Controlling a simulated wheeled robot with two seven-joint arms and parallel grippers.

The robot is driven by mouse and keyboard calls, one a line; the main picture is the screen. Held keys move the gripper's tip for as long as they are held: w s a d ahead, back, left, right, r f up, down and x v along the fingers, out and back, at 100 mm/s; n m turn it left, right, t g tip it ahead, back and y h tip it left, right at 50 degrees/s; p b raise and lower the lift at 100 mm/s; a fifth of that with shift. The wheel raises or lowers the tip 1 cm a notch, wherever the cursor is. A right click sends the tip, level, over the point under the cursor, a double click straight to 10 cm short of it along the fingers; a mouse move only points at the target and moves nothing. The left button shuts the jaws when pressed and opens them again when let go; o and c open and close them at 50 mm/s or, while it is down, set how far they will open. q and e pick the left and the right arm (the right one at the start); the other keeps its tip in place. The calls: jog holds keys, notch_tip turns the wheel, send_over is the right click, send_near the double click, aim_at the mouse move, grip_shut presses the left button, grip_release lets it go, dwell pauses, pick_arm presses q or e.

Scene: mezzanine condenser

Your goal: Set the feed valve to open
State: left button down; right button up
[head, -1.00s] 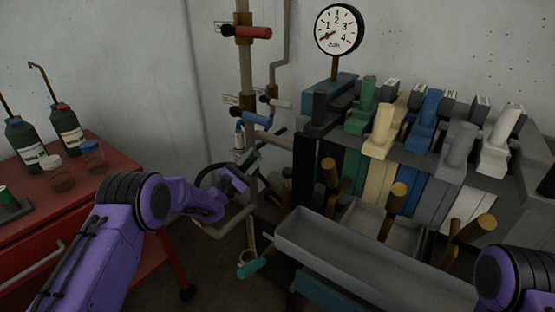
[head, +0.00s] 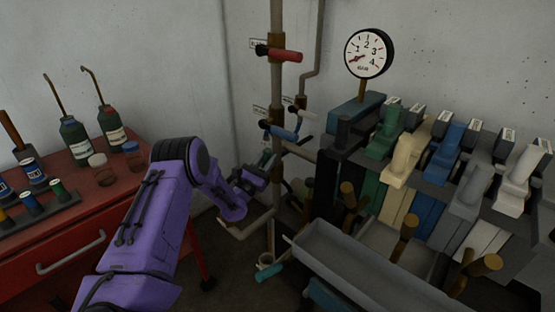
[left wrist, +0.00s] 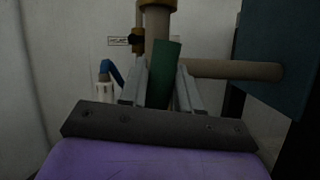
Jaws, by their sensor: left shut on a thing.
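My left gripper (head: 264,170) is beside the vertical pipe, below the blue-handled valve. In the left wrist view its two grey fingers (left wrist: 162,92) are shut on a green lever handle (left wrist: 165,68), which stands nearly upright, tilted slightly right. Only a little of that handle shows in the head view, behind my gripper. The small white labels on the pipes are too small to read, so I cannot tell by name which valve is the feed valve. My right gripper is out of view.
A pressure gauge (head: 368,52) stands at the back. A grey tray (head: 370,268) and a lever bank are to the right. A red cabinet (head: 95,215) is at left.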

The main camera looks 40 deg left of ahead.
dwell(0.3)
pick_arm(q)
jog(key=c, duration=0.9)
grip_release()
jog(key=shift+a, duration=0.15)
jog(key=shift+s+f, duration=0.2)
jog(key=shift+s, duration=0.05)
jog(key=b+v, duration=0.2)
jog(key=v, duration=0.8)
